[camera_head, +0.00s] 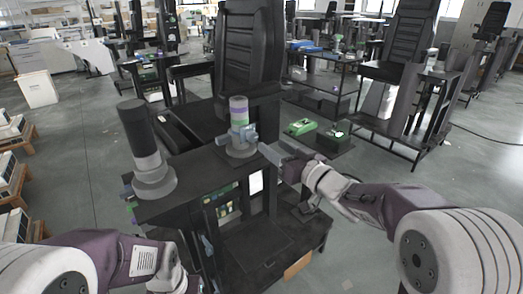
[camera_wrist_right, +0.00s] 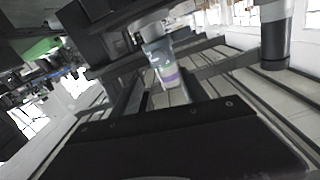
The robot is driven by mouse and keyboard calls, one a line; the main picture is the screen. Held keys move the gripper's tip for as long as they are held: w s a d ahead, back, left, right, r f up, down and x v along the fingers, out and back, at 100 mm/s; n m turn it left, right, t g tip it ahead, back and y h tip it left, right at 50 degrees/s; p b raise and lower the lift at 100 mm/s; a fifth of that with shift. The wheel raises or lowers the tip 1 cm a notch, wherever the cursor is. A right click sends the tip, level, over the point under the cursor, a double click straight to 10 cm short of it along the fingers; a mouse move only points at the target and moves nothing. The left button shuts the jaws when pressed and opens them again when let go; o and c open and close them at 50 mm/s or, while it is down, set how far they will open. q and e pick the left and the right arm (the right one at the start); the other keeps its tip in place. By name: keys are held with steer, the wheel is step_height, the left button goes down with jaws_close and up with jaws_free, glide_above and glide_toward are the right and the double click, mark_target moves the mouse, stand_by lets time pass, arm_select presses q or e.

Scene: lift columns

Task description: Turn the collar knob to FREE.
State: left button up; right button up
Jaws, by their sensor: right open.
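A short column (camera_head: 238,104) with purple and green bands stands in a grey collar (camera_head: 241,150) on the dark bench. A blue-grey collar knob (camera_head: 243,133) sits on the front of the collar; its setting is too small to read. My right gripper (camera_head: 268,153) is open, just right of the collar and close to it; I cannot tell whether it touches. In the right wrist view the banded column (camera_wrist_right: 168,72) and blue-grey collar part (camera_wrist_right: 156,48) appear upside down beyond the dark gripper body. My left gripper is low at the bottom edge, its fingers largely hidden.
A taller dark column (camera_head: 138,125) in a grey base stands on the bench's left; it also shows in the right wrist view (camera_wrist_right: 274,35). A black chair back (camera_head: 250,45) rises behind. Green items (camera_head: 301,127) lie behind right. Shelves and a box are below the bench.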

mark_target(254, 139)
steer(key=x, duration=0.2)
steer(key=f+b+x, duration=0.1)
steer(key=x, duration=0.2)
steer(key=b+x, duration=0.1)
steer(key=x, duration=0.1)
steer(key=shift+w+a+f, duration=0.2)
steer(key=shift+a+f, duration=0.15)
steer(key=shift+a, duration=0.1)
steer(key=shift+w+a+r, duration=0.1)
steer(key=shift+w+a, duration=0.3)
steer(key=shift+w, duration=0.1)
arm_select(q)
steer(key=f, duration=0.3)
steer(key=shift+s+a, duration=0.1)
steer(key=shift+a, duration=0.1)
arm_select(e)
jaws_close()
